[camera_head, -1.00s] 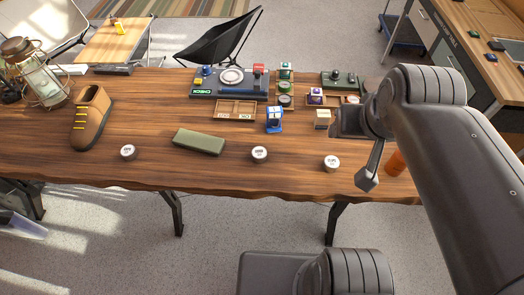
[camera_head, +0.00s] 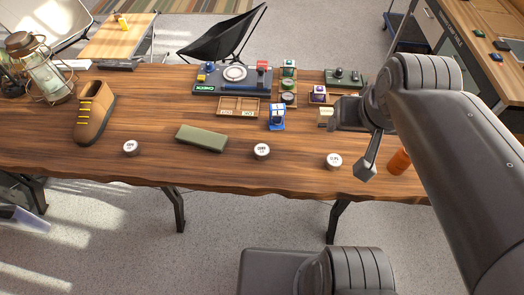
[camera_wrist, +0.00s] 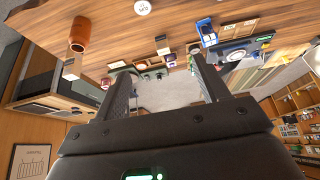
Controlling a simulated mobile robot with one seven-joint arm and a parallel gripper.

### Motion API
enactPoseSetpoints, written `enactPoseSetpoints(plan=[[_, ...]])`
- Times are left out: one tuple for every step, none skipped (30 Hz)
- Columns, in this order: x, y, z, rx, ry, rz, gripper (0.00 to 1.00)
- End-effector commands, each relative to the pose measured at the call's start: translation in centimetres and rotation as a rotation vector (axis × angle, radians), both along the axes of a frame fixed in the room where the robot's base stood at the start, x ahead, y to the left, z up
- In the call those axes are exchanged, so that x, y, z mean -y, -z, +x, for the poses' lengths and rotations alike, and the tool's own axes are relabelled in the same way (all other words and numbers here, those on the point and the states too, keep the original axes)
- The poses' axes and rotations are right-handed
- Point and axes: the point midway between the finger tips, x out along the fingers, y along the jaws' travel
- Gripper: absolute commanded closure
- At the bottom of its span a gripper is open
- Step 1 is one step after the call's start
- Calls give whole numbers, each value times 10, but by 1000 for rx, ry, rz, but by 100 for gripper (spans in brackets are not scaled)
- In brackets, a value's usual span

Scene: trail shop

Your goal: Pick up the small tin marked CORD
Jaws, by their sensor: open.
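Three small round tins with white lids stand along the front of the wooden table: a left tin (camera_head: 130,148), a middle tin (camera_head: 261,150) and a right tin (camera_head: 333,161). Their dark lettering is too small to read surely, so I cannot tell which is marked CORD. One white-lidded tin (camera_wrist: 142,7) shows at the top of the wrist view. My gripper (camera_wrist: 160,80) is open and empty, with nothing between its fingers. In the head view its dark finger (camera_head: 367,165) hangs to the right of the right tin, apart from it.
An olive-green case (camera_head: 201,138) lies between the left and middle tins. A brown boot (camera_head: 95,113) and a lantern (camera_head: 46,78) stand at left. An orange cylinder (camera_head: 399,161) stands right of my gripper. Trays and small goods fill the table's back.

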Motion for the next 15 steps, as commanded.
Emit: enactPoseSetpoints(plan=[[-5, 4, 8, -23, -3, 5, 32], [-8, 6, 13, -36, -5, 9, 32], [-13, 9, 21, -54, -6, 14, 32], [-17, 12, 27, -69, -6, 19, 32], [-21, 15, 32, -84, -7, 23, 32], [-27, 19, 40, -104, -6, 27, 32], [-32, 23, 46, -120, -5, 30, 32], [-37, 27, 51, -135, -5, 33, 32], [-43, 32, 59, -155, -4, 36, 32], [-48, 36, 64, -170, -4, 38, 32], [-54, 41, 69, -184, -3, 40, 32], [-61, 47, 76, -204, -2, 40, 32], [-66, 52, 81, -218, -1, 42, 32], [-72, 58, 86, -234, -1, 41, 32], [-80, 65, 92, -253, 1, 41, 32]])
